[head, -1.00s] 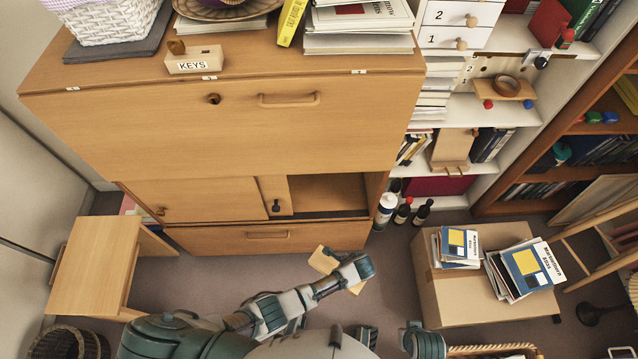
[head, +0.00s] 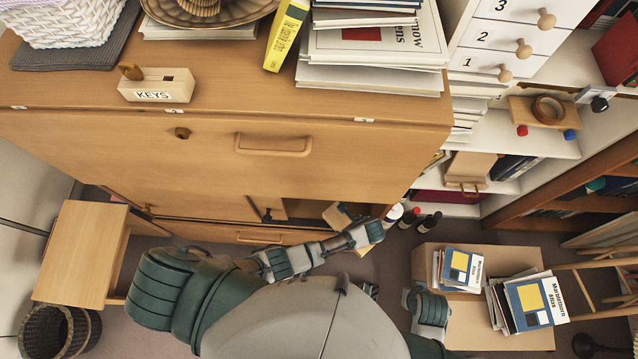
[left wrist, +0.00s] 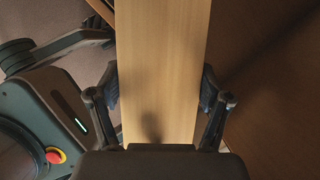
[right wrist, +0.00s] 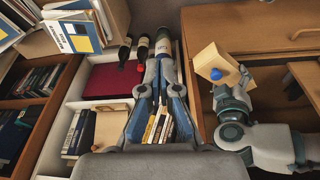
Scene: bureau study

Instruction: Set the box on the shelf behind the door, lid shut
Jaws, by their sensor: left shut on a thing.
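A small pale wooden box (head: 372,232) is in my left gripper (head: 352,238), just in front of the cabinet's lower right opening (head: 300,209). In the left wrist view the box (left wrist: 160,60) fills the space between the fingers (left wrist: 160,90). The right wrist view shows the box (right wrist: 208,62) tilted, with a blue knob on it; whether its lid is fully shut I cannot tell. The shelf inside is mostly hidden.
Bottles (head: 425,221) stand right of the cabinet. A carton (head: 425,262) with books is on the floor at right. A wooden stand (head: 82,250) and basket (head: 58,330) are at left. The flap (head: 220,155) overhangs the opening.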

